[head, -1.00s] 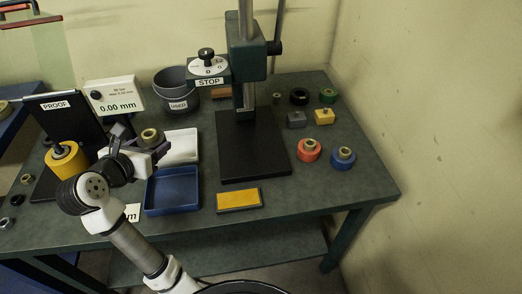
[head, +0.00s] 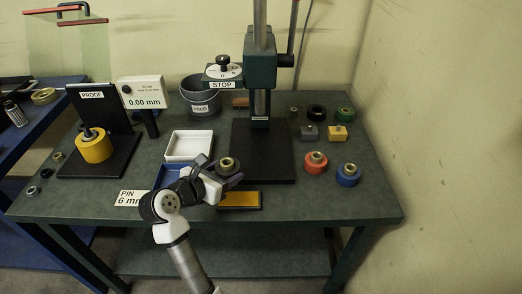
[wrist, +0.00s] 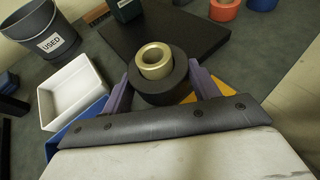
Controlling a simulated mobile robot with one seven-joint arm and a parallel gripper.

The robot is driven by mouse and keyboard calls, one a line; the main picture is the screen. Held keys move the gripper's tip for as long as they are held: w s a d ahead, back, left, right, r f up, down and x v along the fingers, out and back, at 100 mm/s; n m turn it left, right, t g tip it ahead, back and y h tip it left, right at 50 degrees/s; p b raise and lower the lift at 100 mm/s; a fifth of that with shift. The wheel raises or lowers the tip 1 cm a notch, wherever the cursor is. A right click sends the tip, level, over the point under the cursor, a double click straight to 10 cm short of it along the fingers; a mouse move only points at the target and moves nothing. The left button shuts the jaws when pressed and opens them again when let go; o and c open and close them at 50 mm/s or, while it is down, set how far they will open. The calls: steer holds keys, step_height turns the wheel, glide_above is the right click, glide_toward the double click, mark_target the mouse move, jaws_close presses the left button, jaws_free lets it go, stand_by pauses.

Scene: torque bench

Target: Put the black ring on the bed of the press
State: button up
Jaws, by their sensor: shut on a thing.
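The black ring (wrist: 160,92), with a brass bushing in its middle, is held between the purple fingers of my gripper (wrist: 160,90). In the head view the held ring (head: 227,168) shows at the end of my gripper (head: 226,173), near the front left corner of the press bed. The bed (head: 264,160) is a flat black plate under the green press (head: 261,68), and its visible top is bare. In the wrist view the bed (wrist: 205,35) lies just beyond the ring. The gap between ring and bed cannot be judged.
A yellow pad (head: 240,200) lies before the bed. A white tray (head: 188,146) and a blue tray (head: 170,174) are left; a bucket marked USED (head: 200,98) stands behind. Red (head: 315,163) and blue (head: 347,175) rings, and another black ring (head: 316,112), sit right of the press.

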mark_target(231, 160)
steer(key=w+d+p, duration=0.1)
steer(key=w+d, duration=0.2)
steer(key=w, duration=0.1)
steer(key=w+d+p, duration=0.1)
steer(key=w+d, duration=0.1)
steer(key=w, duration=0.2)
steer(key=w+d+p, duration=0.1)
steer(key=w+d, duration=0.2)
steer(key=w, duration=0.2)
steer(key=shift+d+r, duration=0.15)
steer(key=shift+d, duration=0.15)
steer(key=shift+f+p, duration=0.75)
steer(key=shift+f, duration=1.05)
steer(key=o, duration=1.6)
steer(key=shift+f, duration=0.2)
steer(key=shift+r, duration=0.2)
steer(key=b+v, duration=0.2)
steer(key=v, duration=1)
steer(key=shift+f, duration=0.1)
